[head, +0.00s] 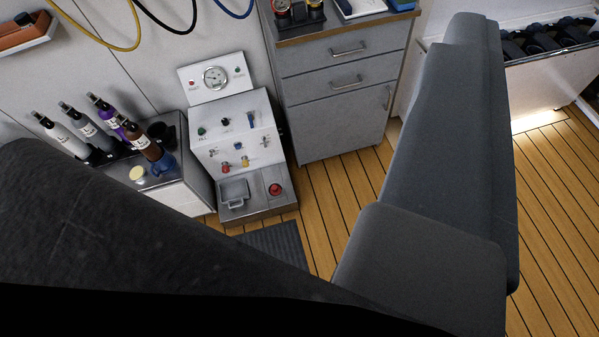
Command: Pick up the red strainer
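A small round red item (275,189) sits at the right of the low front ledge of the fill panel (233,130). It may be the red strainer, but it is too small to tell it from a knob or button. Left of it on the ledge is a small grey square basin (234,192). Smaller red and yellow fittings are on the panel face above. No gripper fingers show in the head view.
A counter (183,186) with several bottles and a blue mug (163,164) stands left of the panel. A grey drawer cabinet (335,95) stands right of it. A large grey padded shape (440,160) fills the right, and a dark surface covers the lower left. Wooden floor (335,195) shows between.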

